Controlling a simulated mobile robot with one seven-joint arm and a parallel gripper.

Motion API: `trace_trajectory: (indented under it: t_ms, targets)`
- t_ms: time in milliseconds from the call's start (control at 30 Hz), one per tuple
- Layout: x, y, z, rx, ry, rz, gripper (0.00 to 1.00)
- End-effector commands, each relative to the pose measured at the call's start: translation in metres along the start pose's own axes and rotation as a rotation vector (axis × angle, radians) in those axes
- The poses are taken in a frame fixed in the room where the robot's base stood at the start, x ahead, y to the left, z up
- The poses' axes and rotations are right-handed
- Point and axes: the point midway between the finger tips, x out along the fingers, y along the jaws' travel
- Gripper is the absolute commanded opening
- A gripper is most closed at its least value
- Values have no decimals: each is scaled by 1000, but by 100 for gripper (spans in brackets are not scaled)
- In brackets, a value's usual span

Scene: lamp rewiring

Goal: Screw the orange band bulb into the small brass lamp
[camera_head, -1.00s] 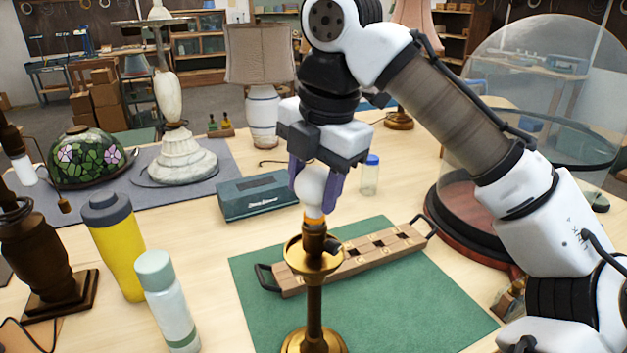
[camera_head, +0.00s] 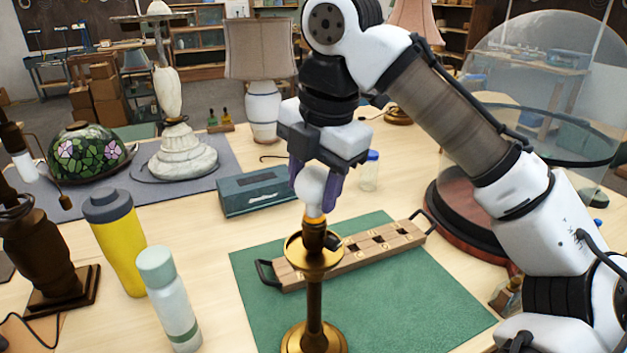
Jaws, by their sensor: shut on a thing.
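The small brass lamp (camera_head: 314,295) stands upright on the green mat (camera_head: 400,305). A white round bulb with an orange band (camera_head: 312,189) is upright at the top of the lamp's socket (camera_head: 314,228). My gripper (camera_head: 316,182) points down from above, its purple fingers shut on the bulb's glass from both sides. The orange band (camera_head: 314,212) shows just above the socket. The bulb's base is hidden, and I cannot tell how deep it sits.
A wooden bulb rack (camera_head: 365,253) with black handles lies behind the lamp. A yellow bottle (camera_head: 120,248) and a pale bottle (camera_head: 168,300) stand left. A teal box (camera_head: 257,190), a small jar (camera_head: 370,172) and a glass dome (camera_head: 535,100) stand behind and right. The mat's front right is clear.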

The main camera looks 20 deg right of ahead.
Motion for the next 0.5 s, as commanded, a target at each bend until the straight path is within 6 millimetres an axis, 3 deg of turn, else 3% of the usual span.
trace_trajectory:
  t_ms: [167,500]
  targets:
    - [-2,1,0,58,-12,1,26]
    - [-1,2,0,507,-98,2,26]
